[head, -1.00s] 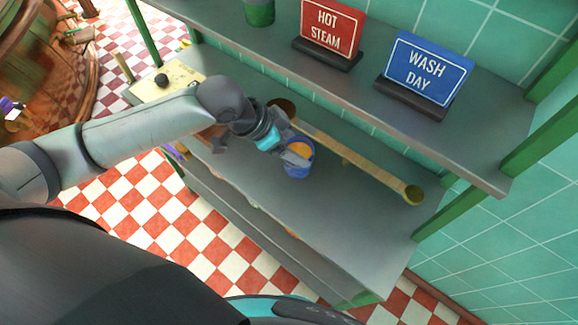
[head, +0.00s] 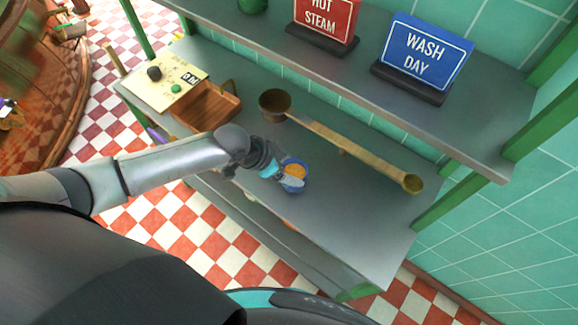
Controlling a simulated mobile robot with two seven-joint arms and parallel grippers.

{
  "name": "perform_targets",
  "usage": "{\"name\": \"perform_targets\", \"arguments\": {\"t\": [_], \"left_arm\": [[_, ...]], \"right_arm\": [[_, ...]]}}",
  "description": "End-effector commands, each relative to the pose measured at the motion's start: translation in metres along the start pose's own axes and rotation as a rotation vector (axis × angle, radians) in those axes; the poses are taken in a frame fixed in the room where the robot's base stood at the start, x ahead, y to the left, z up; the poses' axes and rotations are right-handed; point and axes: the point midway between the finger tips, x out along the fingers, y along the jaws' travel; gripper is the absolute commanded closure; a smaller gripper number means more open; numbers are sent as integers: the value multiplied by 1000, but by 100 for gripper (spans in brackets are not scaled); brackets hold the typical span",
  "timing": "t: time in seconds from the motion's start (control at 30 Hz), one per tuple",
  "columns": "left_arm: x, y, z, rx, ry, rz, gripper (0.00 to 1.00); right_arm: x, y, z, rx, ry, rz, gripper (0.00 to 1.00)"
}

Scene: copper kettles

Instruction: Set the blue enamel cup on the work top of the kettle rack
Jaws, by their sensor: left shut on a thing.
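The blue enamel cup (head: 299,186) with an orange inside is at the middle of the grey work top (head: 345,215) of the kettle rack. My left gripper (head: 285,178) is shut on the cup at its left side. The cup looks upright; I cannot tell whether its base touches the work top. My right gripper is not in view.
A long-handled copper ladle (head: 335,136) lies behind the cup. A wooden tray (head: 207,106) and a yellowish sheet (head: 165,86) are at the left. An upper shelf (head: 330,67) holds red (head: 325,22) and blue (head: 428,52) signs. Work top right of the cup is clear.

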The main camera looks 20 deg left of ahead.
Motion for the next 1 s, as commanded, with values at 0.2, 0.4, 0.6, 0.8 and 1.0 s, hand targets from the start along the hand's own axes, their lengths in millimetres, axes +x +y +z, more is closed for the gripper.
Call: {"name": "perform_targets", "arguments": {"t": [0.2, 0.4, 0.6, 0.8, 1.0], "left_arm": [[2, 0, 1, -1, 1, 0, 100], [2, 0, 1, -1, 0, 0, 0], [2, 0, 1, -1, 0, 0, 0], [-8, -1, 0, 0, -1, -1, 0], [-39, -1, 0, 2, -2, -2, 0]], "right_arm": [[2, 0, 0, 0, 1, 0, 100], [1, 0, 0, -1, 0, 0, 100], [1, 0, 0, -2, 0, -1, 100], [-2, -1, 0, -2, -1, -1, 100], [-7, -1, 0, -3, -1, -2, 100]]}}
